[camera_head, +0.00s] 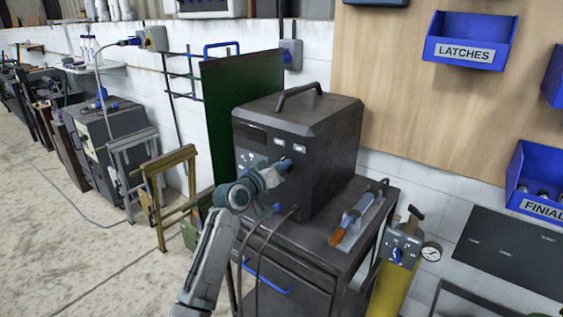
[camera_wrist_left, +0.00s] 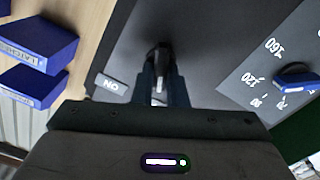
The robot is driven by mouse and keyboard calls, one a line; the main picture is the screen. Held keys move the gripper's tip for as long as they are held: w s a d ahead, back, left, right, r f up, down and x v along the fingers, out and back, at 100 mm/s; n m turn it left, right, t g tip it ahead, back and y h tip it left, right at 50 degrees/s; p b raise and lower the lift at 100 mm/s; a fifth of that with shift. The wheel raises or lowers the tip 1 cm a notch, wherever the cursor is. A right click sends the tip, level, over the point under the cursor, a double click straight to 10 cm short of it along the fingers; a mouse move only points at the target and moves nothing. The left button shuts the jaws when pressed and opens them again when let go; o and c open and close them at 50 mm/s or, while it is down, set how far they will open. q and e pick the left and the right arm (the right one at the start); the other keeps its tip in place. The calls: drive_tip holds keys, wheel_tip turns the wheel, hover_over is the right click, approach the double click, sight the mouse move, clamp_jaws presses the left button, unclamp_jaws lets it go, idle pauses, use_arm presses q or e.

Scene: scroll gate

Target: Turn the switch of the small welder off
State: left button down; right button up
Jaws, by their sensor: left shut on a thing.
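The small welder (camera_head: 335,125) is a dark grey box with a top handle, standing on a dark metal cart. My left gripper (camera_head: 286,165) is at its front panel. In the left wrist view the fingers (camera_wrist_left: 161,82) are shut on a small dark switch lever (camera_wrist_left: 160,54). An "ON" label (camera_wrist_left: 112,84), seen upside down, lies to the left of the fingers. The fingers hide much of the switch, and its exact position is unclear. A blue dial knob (camera_wrist_left: 296,76) on a numbered scale sits to the right, apart from the fingers. My right gripper is not in view.
The cart (camera_head: 318,232) also carries a torch with an orange handle (camera_head: 340,235). A yellow gas cylinder (camera_head: 392,288) with a gauge stands to its right. A dark green panel (camera_head: 250,88) stands behind the welder. Cables hang at the cart's front. Open floor (camera_head: 85,250) lies to the left.

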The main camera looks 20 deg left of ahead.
use_arm(q)
drive_tip(key=shift+a+n+p, duration=0.1)
drive_tip(key=shift+n+p, duration=0.45)
drive_tip(key=shift+n, duration=0.55)
drive_tip(key=shift+f, duration=0.1)
drive_tip(key=c, duration=1.5)
unclamp_jaws()
drive_tip(key=shift+o, duration=0.2)
drive_tip(key=b+v, duration=0.3)
drive_tip(key=v, duration=0.7)
drive_tip(key=shift+s, duration=0.35)
drive_tip(key=shift+a, duration=0.15)
